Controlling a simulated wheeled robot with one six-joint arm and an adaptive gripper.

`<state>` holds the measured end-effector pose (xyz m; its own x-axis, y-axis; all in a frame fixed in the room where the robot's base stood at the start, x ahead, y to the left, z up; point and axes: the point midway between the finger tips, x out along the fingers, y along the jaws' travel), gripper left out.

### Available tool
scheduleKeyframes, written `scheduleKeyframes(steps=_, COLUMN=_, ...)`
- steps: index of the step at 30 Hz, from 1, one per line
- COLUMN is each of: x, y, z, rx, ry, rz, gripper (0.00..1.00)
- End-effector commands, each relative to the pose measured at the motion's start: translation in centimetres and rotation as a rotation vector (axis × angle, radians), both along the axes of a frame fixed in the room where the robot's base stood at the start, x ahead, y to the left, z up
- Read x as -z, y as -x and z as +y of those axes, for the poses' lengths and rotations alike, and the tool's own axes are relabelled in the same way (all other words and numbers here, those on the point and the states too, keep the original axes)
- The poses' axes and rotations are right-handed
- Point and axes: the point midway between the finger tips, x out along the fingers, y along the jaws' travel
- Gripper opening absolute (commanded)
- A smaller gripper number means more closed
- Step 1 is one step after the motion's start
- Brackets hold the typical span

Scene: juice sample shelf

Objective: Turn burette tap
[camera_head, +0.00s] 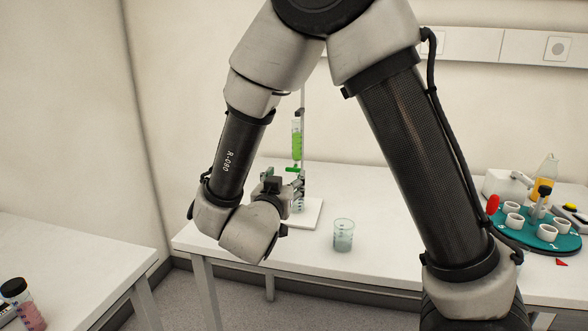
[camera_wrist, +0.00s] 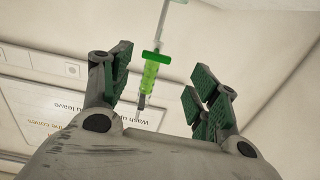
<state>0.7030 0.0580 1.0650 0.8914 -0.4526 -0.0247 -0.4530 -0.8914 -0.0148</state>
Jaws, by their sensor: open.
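The burette (camera_head: 297,145) stands upright on its stand on the left part of the table, with bright green liquid in its tube. The green tap (camera_head: 292,168) crosses the tube just below the liquid. In the wrist view, the burette (camera_wrist: 150,76) with a green crosspiece (camera_wrist: 156,57) shows between the finger pads, beyond them. My gripper (camera_head: 296,185) is close to the stand, a little below the tap. In the wrist view, my gripper (camera_wrist: 163,92) is open, its green pads apart and nothing between them. I cannot tell whether a finger touches the stand.
The stand's white base plate (camera_head: 312,216) lies under my gripper. A glass beaker (camera_head: 343,236) stands to its right. A teal round rack (camera_head: 535,232) with white cups is at the far right. A jar of pink liquid (camera_head: 24,304) stands on another table at lower left.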

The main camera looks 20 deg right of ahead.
Motion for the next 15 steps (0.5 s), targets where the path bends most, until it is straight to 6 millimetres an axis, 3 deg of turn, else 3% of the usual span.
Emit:
scheduleKeyframes(steps=4, x=-0.1, y=-0.1, z=-0.5, rx=0.028, ry=0.029, rz=-0.015, gripper=0.61)
scheduleKeyframes(steps=15, x=-0.1, y=-5.3, z=-3.3, rx=0.027, ry=0.025, rz=-0.015, gripper=0.61)
